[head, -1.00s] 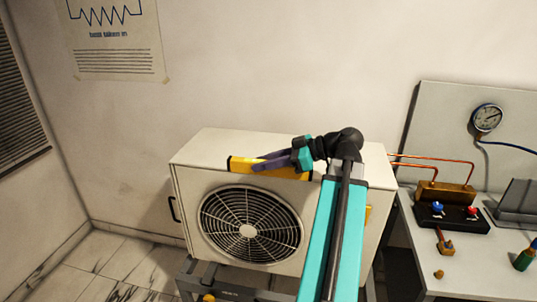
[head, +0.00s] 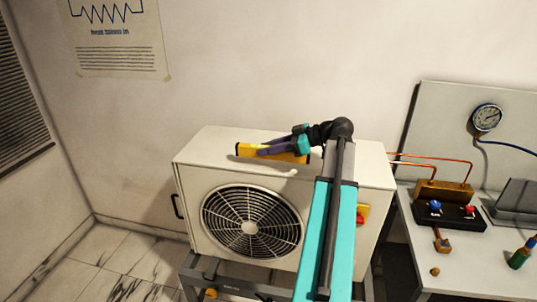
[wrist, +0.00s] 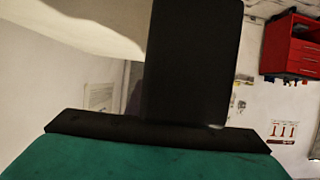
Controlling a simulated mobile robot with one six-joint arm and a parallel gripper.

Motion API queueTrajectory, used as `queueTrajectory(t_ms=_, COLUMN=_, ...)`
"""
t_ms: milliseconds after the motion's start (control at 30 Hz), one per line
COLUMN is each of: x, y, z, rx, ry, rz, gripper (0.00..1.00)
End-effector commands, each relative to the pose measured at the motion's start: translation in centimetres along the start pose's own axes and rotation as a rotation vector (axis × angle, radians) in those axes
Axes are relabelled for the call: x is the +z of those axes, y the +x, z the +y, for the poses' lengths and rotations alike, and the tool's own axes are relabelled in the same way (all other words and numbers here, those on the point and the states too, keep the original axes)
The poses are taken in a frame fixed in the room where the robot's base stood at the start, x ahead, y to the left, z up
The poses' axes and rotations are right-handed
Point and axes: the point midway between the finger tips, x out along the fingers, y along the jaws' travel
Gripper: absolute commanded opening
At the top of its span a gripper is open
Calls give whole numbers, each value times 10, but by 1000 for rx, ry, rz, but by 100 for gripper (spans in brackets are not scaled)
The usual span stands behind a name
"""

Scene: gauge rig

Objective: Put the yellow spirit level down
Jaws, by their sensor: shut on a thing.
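The yellow spirit level (head: 246,150) has dark end caps and lies roughly level over the top of the white fan unit (head: 215,148). A shadow shows on the unit top just below the level; I cannot tell whether the level touches the surface. In the wrist view a dark block of my gripper fills the middle, and the level cannot be made out there.
The unit top has bare room at its left and behind the level. At the right, a bench (head: 403,225) holds a brass manifold (head: 445,191) joined by copper pipes, with a gauge (head: 487,117) above. A red cabinet (wrist: 291,48) shows in the wrist view.

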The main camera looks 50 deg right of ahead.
Motion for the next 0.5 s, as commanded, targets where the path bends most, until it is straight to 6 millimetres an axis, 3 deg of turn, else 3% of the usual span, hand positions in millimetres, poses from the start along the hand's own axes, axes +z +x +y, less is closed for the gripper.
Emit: queueTrajectory(t_ms=500, x=-1, y=1, z=9, rx=0, ry=0, rz=1, gripper=0)
